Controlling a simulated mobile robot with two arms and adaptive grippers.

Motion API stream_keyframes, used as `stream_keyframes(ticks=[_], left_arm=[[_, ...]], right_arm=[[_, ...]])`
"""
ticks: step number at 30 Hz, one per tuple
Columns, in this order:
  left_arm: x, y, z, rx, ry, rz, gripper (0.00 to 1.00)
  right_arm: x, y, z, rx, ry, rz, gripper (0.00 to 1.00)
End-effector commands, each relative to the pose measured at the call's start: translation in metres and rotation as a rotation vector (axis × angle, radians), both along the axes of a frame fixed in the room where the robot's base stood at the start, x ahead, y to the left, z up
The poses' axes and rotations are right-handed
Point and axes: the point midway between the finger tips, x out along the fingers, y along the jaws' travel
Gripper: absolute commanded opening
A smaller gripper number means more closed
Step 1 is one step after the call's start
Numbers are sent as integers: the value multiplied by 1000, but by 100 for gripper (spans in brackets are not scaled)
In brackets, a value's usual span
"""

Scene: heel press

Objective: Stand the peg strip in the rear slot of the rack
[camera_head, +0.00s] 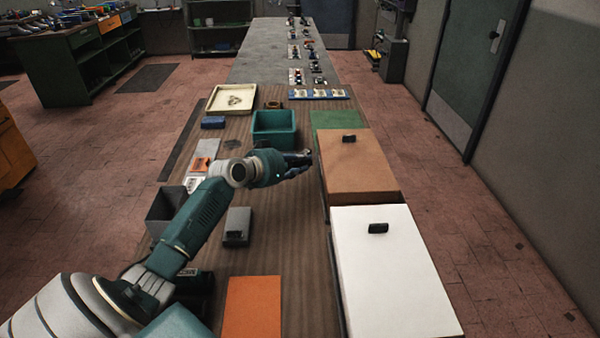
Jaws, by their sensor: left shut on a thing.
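My left gripper (306,164) reaches over the middle of the table from the lower left. It is shut on a small dark thing at its fingertips, between the teal bin and the brown board. The fingers hide most of this thing, and I cannot tell whether it is the peg strip. I cannot clearly make out the rack or its rear slot. My right gripper is not in view.
The wooden table (285,245) holds a teal bin (273,140), a cream tray (212,99), a grey block (237,222) and an orange sheet (252,308). A brown board (358,175) and a white board (390,270), each with a black handle, fill the right side.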

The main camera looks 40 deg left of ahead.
Motion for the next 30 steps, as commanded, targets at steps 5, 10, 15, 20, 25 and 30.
stream_keyframes(ticks=[5,10,15,20,25,30], left_arm=[[-1,-1,-22,-3,3,2,0],[0,0,-43,-3,0,1,0],[0,0,-45,1,-1,1,0],[0,0,-46,1,0,1,0],[0,0,-48,0,0,0,29],[0,0,-48,0,1,0,29]], right_arm=[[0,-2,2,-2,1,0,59],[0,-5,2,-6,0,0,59],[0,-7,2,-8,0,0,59],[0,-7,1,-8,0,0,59],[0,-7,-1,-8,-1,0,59],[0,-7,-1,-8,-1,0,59]])
